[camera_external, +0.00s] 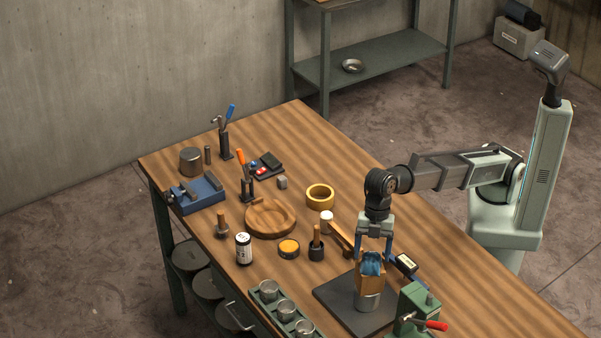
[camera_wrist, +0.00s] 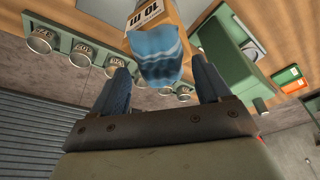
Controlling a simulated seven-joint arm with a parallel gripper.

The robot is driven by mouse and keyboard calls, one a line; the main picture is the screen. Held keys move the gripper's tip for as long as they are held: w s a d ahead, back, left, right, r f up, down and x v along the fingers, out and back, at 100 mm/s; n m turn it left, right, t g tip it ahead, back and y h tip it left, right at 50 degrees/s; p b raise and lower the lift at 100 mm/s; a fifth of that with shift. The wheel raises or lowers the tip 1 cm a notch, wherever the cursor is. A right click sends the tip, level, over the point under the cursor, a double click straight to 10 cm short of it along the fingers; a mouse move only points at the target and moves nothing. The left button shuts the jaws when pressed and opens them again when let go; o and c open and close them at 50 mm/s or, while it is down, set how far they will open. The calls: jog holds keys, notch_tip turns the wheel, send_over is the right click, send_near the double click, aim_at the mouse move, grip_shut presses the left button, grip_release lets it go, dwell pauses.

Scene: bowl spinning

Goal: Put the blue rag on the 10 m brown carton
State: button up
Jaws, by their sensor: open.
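The blue rag (camera_external: 371,261) is bunched at the top of the brown carton (camera_external: 361,284). In the wrist view the rag (camera_wrist: 158,52) lies against the carton (camera_wrist: 178,12), whose white label reads "10 M". The carton appears to stand on a metal can (camera_external: 368,301) on a dark plate. My gripper (camera_external: 374,256) points down just above the carton. Its fingers are apart, one on each side of the rag, and the wrist view also shows the open gripper (camera_wrist: 158,64). Whether a finger touches the rag cannot be told.
A green vise with a red handle (camera_external: 430,324) stands close at the right. A dark plate (camera_external: 337,299) lies under the can. A green tray (camera_external: 270,304) of metal cups, a hammer (camera_external: 340,236) and a yellow ring (camera_external: 320,195) are nearby on the wooden bench.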

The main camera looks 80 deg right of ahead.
jog(key=v, duration=1)
jog(key=shift+r, duration=0.25)
